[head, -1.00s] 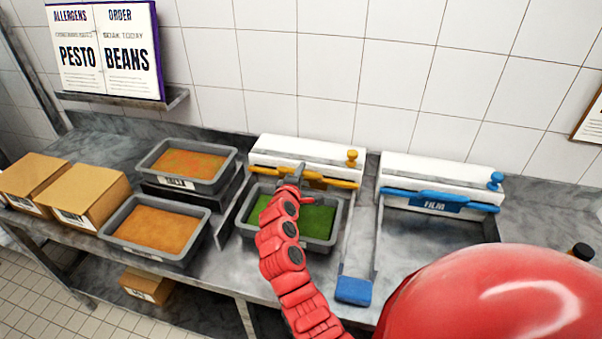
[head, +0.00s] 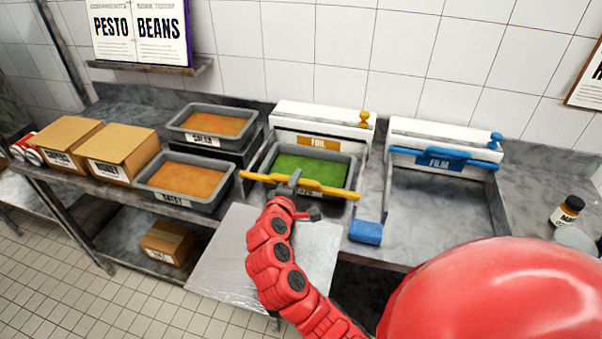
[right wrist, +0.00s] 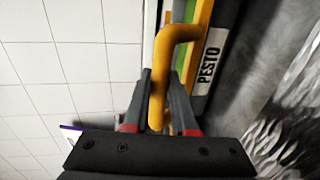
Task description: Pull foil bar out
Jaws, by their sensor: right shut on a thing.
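The yellow foil bar (head: 328,190) lies across the front part of the green-filled pesto tray (head: 350,170), away from the white foil dispenser (head: 322,119) behind it. My right gripper (head: 294,184) is shut on the foil bar's handle. In the right wrist view, the two fingers (right wrist: 163,100) sit on either side of the bent yellow handle (right wrist: 176,36), with the pesto label beside it. A silvery sheet (head: 212,268) shows below the bar, partly hidden by my right arm; its link to the bar cannot be told. The green contents show uncovered. My left gripper is not in view.
A film dispenser with a blue bar (head: 440,158) stands to the right, with a blue block (head: 366,232) at the counter's front. Two orange-filled trays (head: 150,188) and cardboard boxes (head: 122,152) are left. A dark bottle (head: 567,211) stands far right.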

